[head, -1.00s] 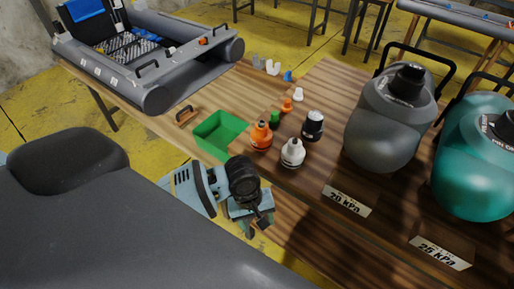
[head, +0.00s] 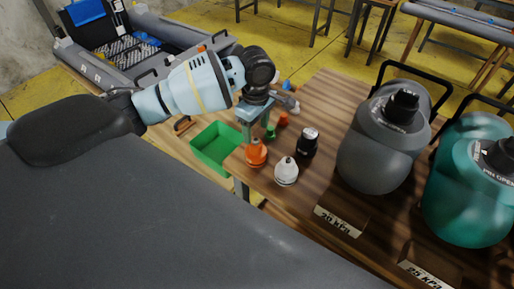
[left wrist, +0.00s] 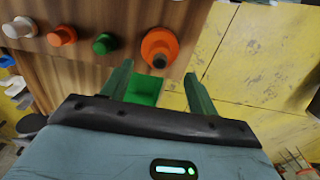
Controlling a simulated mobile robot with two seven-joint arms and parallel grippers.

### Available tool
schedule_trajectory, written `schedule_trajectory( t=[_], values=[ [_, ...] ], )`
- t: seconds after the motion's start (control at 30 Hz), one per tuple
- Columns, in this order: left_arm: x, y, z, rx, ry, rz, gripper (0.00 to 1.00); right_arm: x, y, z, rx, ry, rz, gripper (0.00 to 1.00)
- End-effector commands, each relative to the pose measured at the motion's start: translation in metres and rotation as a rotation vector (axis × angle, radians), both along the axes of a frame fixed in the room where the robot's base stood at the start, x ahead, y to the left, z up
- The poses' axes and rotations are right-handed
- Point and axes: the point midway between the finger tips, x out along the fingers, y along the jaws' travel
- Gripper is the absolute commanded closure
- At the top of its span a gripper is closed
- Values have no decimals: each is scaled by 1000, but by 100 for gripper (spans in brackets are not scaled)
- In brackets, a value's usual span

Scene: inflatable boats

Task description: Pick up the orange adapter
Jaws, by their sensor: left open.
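A large orange adapter (head: 256,153) with a conical body stands upright at the left edge of the wooden table in the head view. It also shows in the left wrist view (left wrist: 159,47), just beyond the fingertips. A smaller orange piece (head: 283,119) stands farther back; which of the two is the task's adapter I cannot tell. My left gripper (head: 256,128) points down over the large one, open, with nothing between its fingers. In the left wrist view the two fingers (left wrist: 158,75) are spread apart. The large adapter's top is partly hidden by the gripper in the head view. My right gripper is not in view.
A white adapter (head: 286,172), a black one (head: 307,142) and a small green one (head: 270,131) stand close by. A green tray (head: 212,150) is left of the table edge. A grey pump container (head: 385,140) and a teal one (head: 470,185) stand at right.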

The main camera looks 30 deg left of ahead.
Motion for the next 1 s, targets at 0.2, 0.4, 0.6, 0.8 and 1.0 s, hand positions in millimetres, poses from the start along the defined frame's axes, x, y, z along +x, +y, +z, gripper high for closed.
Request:
schedule_trajectory(
  t=[0.2, 0.4, 0.6, 0.8, 1.0],
  values=[
    [0, 0, -10, 0, 0, 0, 40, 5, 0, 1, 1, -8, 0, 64],
    [-1, 0, -33, 1, 4, -1, 40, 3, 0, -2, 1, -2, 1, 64],
    [-2, -1, -57, 1, 2, -1, 40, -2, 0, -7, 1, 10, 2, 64],
    [-1, -1, -61, 1, -3, -1, 40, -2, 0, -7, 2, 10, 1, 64],
    [-1, -1, -60, 1, -3, -1, 51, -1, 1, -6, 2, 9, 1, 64]
  ],
)
